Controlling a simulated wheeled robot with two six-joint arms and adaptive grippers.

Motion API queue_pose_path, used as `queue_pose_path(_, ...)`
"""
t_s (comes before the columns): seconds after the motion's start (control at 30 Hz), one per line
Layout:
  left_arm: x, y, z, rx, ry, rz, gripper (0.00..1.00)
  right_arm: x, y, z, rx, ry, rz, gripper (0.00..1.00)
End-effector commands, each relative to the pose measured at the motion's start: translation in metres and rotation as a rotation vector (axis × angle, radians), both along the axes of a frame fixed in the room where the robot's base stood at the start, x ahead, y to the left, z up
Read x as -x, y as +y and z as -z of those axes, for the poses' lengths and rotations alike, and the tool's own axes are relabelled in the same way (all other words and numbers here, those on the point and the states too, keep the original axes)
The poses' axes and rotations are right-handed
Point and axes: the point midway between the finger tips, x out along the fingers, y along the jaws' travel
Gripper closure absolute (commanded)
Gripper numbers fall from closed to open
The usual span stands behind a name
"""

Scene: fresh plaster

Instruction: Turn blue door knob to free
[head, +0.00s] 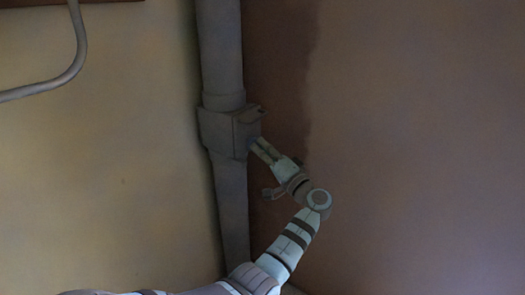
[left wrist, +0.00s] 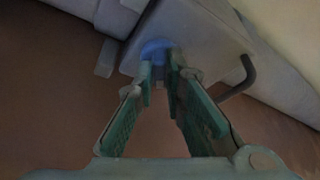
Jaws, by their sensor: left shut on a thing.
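The blue door knob (left wrist: 157,48) shows in the left wrist view as a small blue round shape between my left fingertips. It sits on the face of a grey box (left wrist: 195,38). In the head view this box (head: 222,132) is fixed around a grey vertical pipe. My left gripper (head: 254,146) reaches the right side of the box, and its fingers (left wrist: 166,72) are shut on the knob. The fingers hide part of the knob, so I cannot tell its turned position. My right gripper is in neither view.
The grey pipe (head: 220,55) runs up the corner between a yellowish wall (head: 110,170) and a brown wall (head: 410,130). A bent grey tube (head: 70,75) is at the upper left. A dark hooked bar (left wrist: 243,80) stands beside the box. The space right of my arm is clear.

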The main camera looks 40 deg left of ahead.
Motion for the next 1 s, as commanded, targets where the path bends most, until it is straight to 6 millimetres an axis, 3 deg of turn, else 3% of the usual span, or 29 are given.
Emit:
queue_pose_path(0.63,-0.0003,0.0012,-0.0024,-0.013,-0.074,-0.002,1.00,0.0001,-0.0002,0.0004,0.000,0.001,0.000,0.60)
queue_pose_path(0.67,-0.0002,0.0013,-0.0025,-0.013,-0.074,-0.002,0.86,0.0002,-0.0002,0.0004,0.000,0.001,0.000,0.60)
queue_pose_path(0.77,-0.0004,0.0012,-0.0023,-0.012,-0.073,-0.001,0.70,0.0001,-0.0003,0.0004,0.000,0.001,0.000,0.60)
queue_pose_path(1.0,-0.0014,-0.0006,-0.0013,-0.011,-0.071,0.002,0.69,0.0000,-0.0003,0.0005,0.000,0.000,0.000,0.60)
